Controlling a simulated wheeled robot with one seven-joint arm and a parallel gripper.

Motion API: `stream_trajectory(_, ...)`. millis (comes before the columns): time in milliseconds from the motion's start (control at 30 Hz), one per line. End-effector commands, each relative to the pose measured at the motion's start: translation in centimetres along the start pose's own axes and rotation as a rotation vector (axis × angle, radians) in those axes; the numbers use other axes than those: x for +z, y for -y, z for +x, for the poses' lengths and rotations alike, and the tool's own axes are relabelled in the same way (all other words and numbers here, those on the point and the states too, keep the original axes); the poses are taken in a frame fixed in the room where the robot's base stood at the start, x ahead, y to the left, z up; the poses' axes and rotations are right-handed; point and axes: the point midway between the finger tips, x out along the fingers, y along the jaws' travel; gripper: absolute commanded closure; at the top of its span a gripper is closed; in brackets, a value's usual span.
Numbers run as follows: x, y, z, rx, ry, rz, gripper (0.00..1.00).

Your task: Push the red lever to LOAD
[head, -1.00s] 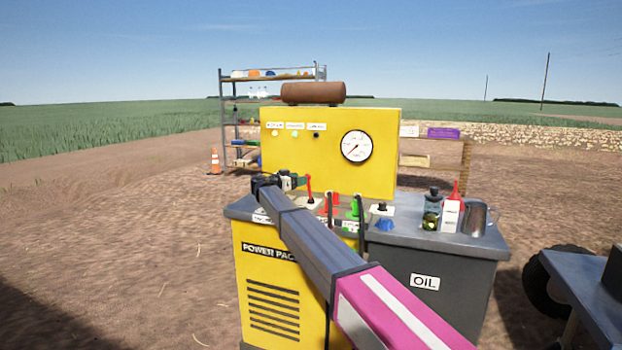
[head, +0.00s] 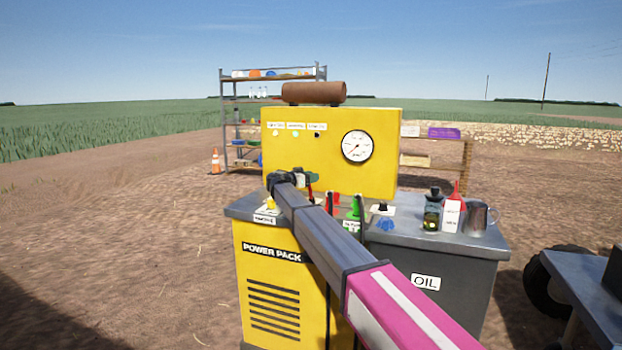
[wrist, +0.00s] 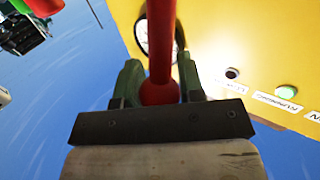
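The red lever (wrist: 160,40) shows in the wrist view as a rod with a round knob. The knob lies between the two green fingers of my gripper (wrist: 160,85), close to the palm. There is a finger on each side, and I cannot tell whether they press on it. In the head view my gripper (head: 309,180) is above the left part of the yellow power pack (head: 270,285). It hides most or all of the lever there. The LOAD mark is not readable in any view.
The yellow panel (head: 300,155) with a gauge (head: 357,146) rises behind. An oil cabinet (head: 420,265) with bottles and a jug (head: 477,217) is at the right.

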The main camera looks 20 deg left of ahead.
Motion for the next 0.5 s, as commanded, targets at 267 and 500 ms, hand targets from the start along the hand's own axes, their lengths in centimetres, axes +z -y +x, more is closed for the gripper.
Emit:
stream_trajectory(267, -0.2, 0.3, 0.3, 0.001, 0.022, -0.015, 1.00)
stream_trajectory(500, -0.5, 1.3, 1.7, 0.002, 0.123, -0.085, 1.00)
